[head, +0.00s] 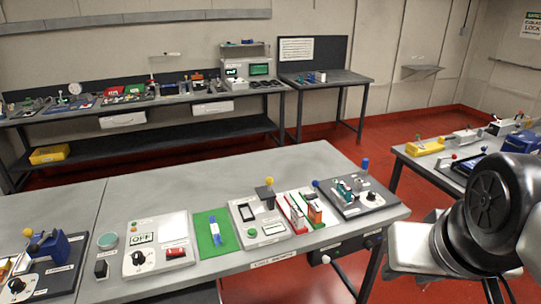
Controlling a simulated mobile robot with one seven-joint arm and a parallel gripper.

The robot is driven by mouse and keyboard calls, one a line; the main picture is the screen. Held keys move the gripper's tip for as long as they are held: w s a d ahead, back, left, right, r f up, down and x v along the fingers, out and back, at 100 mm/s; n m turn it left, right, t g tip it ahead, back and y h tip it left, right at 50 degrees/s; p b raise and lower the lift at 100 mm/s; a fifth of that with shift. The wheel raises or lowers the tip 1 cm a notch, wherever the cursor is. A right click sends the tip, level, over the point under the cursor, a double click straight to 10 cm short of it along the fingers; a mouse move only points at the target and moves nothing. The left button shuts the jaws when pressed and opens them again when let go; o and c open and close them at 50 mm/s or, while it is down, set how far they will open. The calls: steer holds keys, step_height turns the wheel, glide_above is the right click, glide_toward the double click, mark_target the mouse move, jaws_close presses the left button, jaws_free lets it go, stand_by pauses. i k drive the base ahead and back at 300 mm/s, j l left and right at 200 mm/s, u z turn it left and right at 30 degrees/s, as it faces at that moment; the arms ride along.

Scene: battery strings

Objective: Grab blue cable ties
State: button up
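A blue and white strip-shaped item (214,231) lies on a green mat (203,246) on the near bench. It may be the blue cable ties, but it is too small to tell. My arm comes in at the right edge, beyond the bench's right end. A pale grey block at its end (411,245) may be part of my gripper. No fingertips can be made out, so its opening is hidden. The arm is well apart from the mat.
On the near bench (158,193), an OFF switch panel (159,245) stands left of the mat. A grey control box (262,228), a red-edged tray and a dark board with a blue knob stand right. Back benches hold tools. Red floor is open between benches.

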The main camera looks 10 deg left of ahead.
mark_target(214, 228)
steer(key=i+l+u, duration=0.1)
steer(key=u, duration=0.3)
steer(key=i+l+u, duration=0.1)
steer(key=u, duration=0.25)
steer(key=l+u, duration=0.2)
steer(key=u, duration=0.2)
steer(key=i+l+u, duration=0.1)
steer(key=u, duration=0.25)
steer(key=l+u, duration=1.25)
steer(key=k+l, duration=0.05)
steer(key=l, duration=0.05)
